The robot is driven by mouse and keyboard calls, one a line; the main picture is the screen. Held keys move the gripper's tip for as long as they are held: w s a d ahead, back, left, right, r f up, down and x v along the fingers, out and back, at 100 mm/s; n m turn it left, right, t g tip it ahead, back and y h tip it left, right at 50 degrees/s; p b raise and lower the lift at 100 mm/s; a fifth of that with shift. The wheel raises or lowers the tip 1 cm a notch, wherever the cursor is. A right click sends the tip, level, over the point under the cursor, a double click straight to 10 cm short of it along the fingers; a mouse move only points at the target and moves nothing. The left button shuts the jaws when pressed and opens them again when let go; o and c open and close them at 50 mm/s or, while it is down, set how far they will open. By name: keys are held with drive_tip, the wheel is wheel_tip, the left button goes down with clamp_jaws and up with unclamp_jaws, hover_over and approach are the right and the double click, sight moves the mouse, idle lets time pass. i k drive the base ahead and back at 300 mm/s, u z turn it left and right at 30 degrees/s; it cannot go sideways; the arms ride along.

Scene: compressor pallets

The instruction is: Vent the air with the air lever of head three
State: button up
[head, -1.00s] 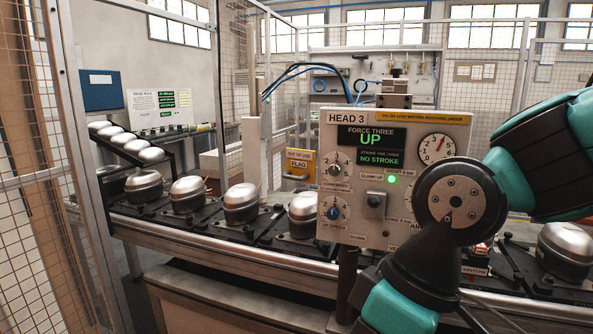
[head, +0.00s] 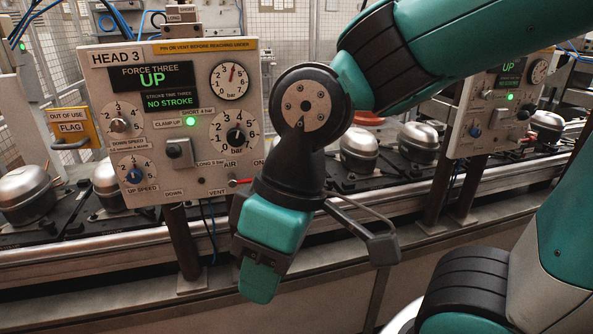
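The head three panel (head: 91,85) stands at the left in the head view, with its screen reading "FORCE THREE UP" and "NO STROKE". The red air lever (head: 242,182) is at the panel's lower right, by the labels AIR, ON and VENT. Its handle lies roughly level, pointing right. My gripper (head: 312,235) is just right of and below the lever, on the camera side. One dark finger is spread out to the right; the other is mostly hidden behind my teal wrist part. It looks open and empty. I see no contact with the lever.
A second panel (head: 487,115) stands farther right on a post. Silver compressors (head: 358,148) sit on black pallets along the conveyor behind. A yellow out-of-use flag (head: 72,128) is left of the panel. The conveyor's front rail (head: 120,268) runs below.

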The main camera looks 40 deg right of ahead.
sight(250, 180)
drive_tip(key=z, duration=0.3)
drive_tip(key=k, duration=0.5)
drive_tip(key=z, duration=0.65)
drive_tip(key=i, duration=0.8)
drive_tip(key=u, duration=1.35)
